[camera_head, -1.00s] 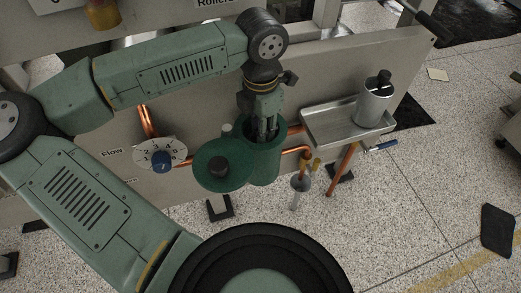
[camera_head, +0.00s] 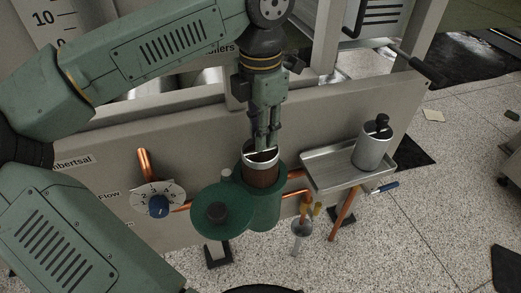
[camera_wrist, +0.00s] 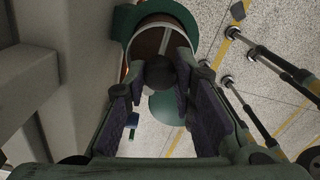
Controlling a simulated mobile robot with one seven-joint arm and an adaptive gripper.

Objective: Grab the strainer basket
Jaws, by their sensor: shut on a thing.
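The strainer basket (camera_head: 262,175) is a cylinder with a silver rim and a brownish wall. It stands partly out of the green housing (camera_head: 264,212), with its lower part hidden inside. My gripper (camera_head: 263,147) points down over it and is shut on the black knob of its handle. The wrist view shows the knob (camera_wrist: 160,73) between my fingers (camera_wrist: 160,90), with a bar and the basket's round rim (camera_wrist: 163,28) beyond it.
The green lid (camera_head: 235,222) is swung open to the left of the housing. A metal tray (camera_head: 325,175) on the right holds a silver canister (camera_head: 371,150) with a black knob. A dial (camera_head: 158,200) and copper pipes (camera_head: 343,198) are close by on the grey panel (camera_head: 110,190).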

